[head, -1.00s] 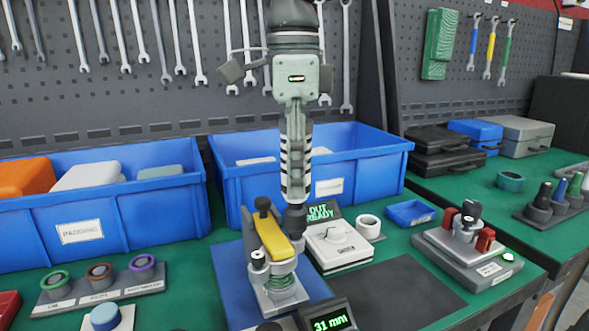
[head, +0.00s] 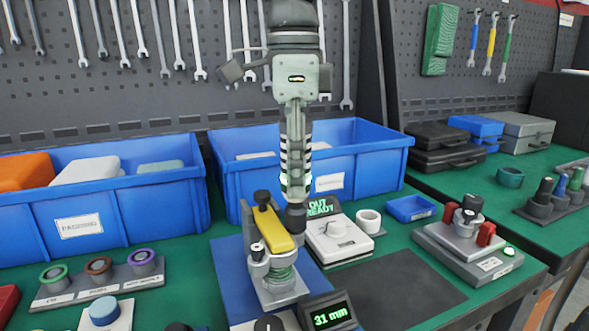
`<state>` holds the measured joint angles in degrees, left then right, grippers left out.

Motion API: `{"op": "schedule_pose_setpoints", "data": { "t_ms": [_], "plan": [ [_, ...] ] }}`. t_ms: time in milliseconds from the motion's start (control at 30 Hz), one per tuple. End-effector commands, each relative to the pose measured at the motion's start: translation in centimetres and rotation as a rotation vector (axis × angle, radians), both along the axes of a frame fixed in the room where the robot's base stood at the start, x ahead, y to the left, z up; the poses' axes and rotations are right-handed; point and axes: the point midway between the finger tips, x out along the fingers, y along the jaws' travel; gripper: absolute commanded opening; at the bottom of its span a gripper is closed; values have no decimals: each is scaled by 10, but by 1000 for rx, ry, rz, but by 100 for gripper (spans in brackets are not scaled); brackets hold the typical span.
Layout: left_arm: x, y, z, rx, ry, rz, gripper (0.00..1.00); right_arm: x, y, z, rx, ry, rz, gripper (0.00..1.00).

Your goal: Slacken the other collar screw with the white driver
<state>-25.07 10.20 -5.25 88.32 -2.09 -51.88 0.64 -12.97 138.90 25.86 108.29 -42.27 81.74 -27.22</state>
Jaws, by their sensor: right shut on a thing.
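My right gripper (head: 295,190) points straight down in the middle of the head view, above and behind the yellow-levered fixture. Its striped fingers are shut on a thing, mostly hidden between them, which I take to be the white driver. A dark tip (head: 295,216) shows below the fingers, beside the yellow lever (head: 274,228). Whether it touches a screw cannot be seen. The fixture has a grey metal body (head: 281,293) with a greenish coiled ring (head: 282,275) and a small upright knob (head: 257,249). The collar screws cannot be made out. My left gripper is not in view.
Blue bins (head: 368,160) stand close behind. A white switch box (head: 340,240), a white ring (head: 368,221) and a "31 mm" display (head: 329,316) crowd the right of the fixture. A ring rack (head: 98,280) lies left. A dark mat (head: 405,290) is clear.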

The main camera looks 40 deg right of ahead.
Motion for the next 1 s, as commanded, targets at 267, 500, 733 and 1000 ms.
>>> {"op": "schedule_pose_setpoints", "data": {
  "t_ms": [267, 500, 733, 1000],
  "plan": [
    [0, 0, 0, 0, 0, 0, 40, 0, 0, -1, 1, 1, 0, 0],
    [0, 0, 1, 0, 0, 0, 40, -1, 0, -1, 1, 3, 0, 0],
    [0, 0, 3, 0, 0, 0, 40, -1, 0, 0, 0, 4, 0, 0],
    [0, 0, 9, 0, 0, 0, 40, -1, 0, 9, 0, 4, 0, 0]
  ]
}}
